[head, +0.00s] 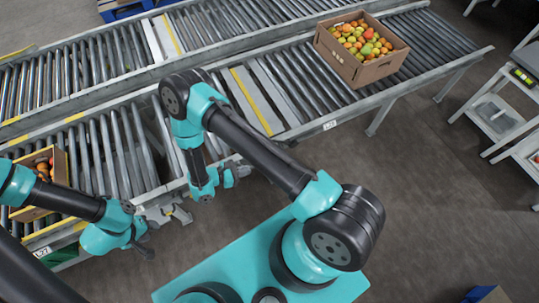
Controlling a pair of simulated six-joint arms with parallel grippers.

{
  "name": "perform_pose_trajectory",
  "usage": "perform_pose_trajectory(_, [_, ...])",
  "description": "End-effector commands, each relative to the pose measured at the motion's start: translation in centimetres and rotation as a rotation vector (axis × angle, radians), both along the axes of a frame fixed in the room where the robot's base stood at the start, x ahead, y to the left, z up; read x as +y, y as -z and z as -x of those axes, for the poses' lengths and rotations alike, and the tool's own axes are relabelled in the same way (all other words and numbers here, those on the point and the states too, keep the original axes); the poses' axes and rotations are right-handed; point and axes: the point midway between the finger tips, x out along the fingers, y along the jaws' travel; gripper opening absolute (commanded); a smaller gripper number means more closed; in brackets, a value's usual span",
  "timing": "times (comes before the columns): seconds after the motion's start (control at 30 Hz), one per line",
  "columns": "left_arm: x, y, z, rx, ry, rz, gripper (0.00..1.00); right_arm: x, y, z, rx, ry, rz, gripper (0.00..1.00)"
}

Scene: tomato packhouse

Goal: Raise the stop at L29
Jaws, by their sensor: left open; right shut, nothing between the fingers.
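A white label (330,125), too small to read surely but likely L29, is on the near conveyor's front rail right of centre. Left of it, a yellow strip (250,101) and a grey plate cross the near line; I cannot tell whether this is the stop or whether it is up. A metal bracket with a small lever (178,213) juts from the front rail between my grippers. My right gripper (229,177) is shut and empty beside the front rail, right of that bracket. My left gripper (146,240) is open and empty, below and left of it.
A cardboard box of mixed tomatoes (335,62) sits on the near conveyor (440,42) at the right. Another tomato box (58,188) is at the left, partly behind my arm. Label L27 (41,252) is below it. White racks (503,118) stand at the right. The floor between is clear.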

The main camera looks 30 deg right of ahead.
Motion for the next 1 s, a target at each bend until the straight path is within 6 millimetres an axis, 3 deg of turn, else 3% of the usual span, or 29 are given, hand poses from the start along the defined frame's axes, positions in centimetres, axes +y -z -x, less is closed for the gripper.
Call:
perform_pose_trajectory(0.2, [0.0,0.0,0.0,0.000,0.000,0.000,0.43,1.2,-0.2,-1.6,-0.029,-0.117,0.081,0.00])
perform_pose_trajectory(0.6, [0.0,0.0,0.0,0.000,0.000,0.000,0.43,1.1,-0.2,-1.7,-0.031,-0.121,0.085,0.00])
perform_pose_trajectory(0.77, [0.0,0.0,0.0,0.000,0.000,0.000,0.43,0.3,0.0,-1.6,-0.029,-0.119,0.085,0.00])
perform_pose_trajectory(1.0, [0.0,0.0,0.0,0.000,0.000,0.000,0.43,-2.4,0.5,-1.3,-0.027,-0.117,0.085,0.00])
